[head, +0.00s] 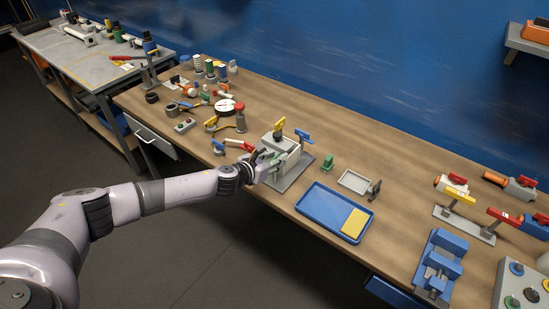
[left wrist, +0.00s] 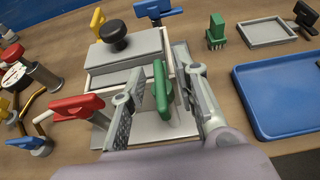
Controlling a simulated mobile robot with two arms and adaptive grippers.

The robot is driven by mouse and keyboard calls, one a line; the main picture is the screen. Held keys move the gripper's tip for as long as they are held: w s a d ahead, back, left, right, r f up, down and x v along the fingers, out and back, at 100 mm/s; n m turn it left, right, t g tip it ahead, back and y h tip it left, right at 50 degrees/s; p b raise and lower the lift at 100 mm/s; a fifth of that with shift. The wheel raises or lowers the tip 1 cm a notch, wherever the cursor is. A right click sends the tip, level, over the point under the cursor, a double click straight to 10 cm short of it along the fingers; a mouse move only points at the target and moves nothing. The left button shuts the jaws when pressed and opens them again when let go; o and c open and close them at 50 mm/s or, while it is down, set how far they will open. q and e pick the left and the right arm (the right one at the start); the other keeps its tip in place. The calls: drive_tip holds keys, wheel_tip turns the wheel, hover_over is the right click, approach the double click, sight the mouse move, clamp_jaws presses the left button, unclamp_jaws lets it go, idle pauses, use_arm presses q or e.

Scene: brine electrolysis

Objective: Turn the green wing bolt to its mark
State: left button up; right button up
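The green wing bolt (left wrist: 161,92) stands at the front of a grey-and-white box fixture (left wrist: 125,52). In the left wrist view its long green wing points up, between the two fingers of my left gripper (left wrist: 162,88). The fingers are open, one on each side, and the wing looks free of both. In the head view my left gripper (head: 262,168) is at the front-left side of the fixture (head: 283,146) and hides most of the bolt. The bolt's mark cannot be made out. My right gripper is not in view.
The fixture has a black knob (left wrist: 114,34), a yellow wing (left wrist: 97,20) and a blue wing (left wrist: 153,9). A red-handled valve (left wrist: 77,106) lies close left. Right are a separate green piece (left wrist: 216,32), a small grey tray (left wrist: 267,32) and a blue tray (head: 314,208).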

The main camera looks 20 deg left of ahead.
use_arm(q)
drive_tip(key=shift+c, duration=0.5)
clamp_jaws()
